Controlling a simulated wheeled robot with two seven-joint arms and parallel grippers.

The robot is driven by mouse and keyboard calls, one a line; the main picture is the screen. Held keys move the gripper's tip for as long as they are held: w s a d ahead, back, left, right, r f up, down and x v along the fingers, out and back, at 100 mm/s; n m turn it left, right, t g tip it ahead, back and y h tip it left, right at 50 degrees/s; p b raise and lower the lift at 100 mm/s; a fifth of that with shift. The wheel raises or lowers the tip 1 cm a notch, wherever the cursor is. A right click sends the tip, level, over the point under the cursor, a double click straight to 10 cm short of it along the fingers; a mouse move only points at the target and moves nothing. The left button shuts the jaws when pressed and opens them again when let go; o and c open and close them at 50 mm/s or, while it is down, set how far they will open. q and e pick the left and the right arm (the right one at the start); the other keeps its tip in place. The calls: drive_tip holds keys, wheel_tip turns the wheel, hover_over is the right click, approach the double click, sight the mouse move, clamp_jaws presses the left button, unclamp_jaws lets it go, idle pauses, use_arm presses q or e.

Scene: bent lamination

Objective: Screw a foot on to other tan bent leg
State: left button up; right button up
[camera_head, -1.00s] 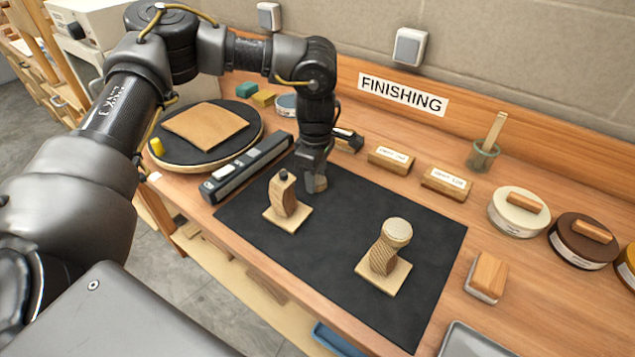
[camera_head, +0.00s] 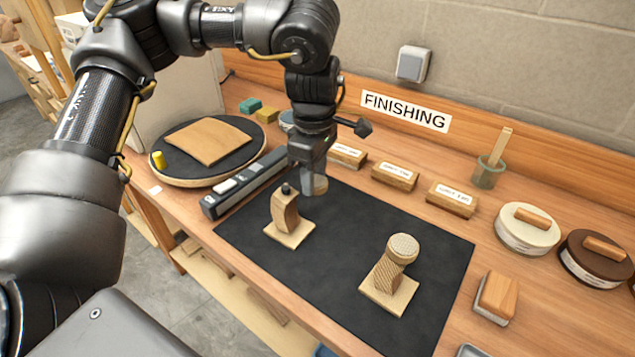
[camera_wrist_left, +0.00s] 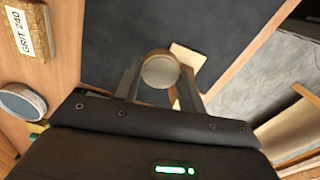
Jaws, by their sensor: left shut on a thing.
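My left gripper (camera_head: 312,180) is shut on a round foot (camera_head: 320,186), above the black mat and behind and right of a tan bent leg (camera_head: 286,213). The foot's round pale face shows between the fingers in the left wrist view (camera_wrist_left: 160,71). That leg stands on its square base with a bare dark stud on top, apart from the held foot. The other tan bent leg (camera_head: 389,277) stands nearer the front right of the mat, with a round textured foot (camera_head: 403,248) on its top. My right gripper is not in view.
The black mat (camera_head: 345,235) is clear around both legs. A long grey-black tool (camera_head: 245,185) and a round turntable (camera_head: 180,178) lie to the left. Labelled blocks (camera_head: 395,176), round tins (camera_head: 527,230) and a wood-topped block (camera_head: 497,297) line the back and right.

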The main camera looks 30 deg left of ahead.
use_arm(q)
drive_tip(key=s+d+r+b, duration=0.1)
drive_tip(key=s+d+r, duration=0.1)
drive_tip(key=s, duration=0.5)
drive_tip(key=shift+s+d+r, duration=0.35)
drive_tip(key=shift+s+r, duration=0.05)
drive_tip(key=shift+r, duration=0.3)
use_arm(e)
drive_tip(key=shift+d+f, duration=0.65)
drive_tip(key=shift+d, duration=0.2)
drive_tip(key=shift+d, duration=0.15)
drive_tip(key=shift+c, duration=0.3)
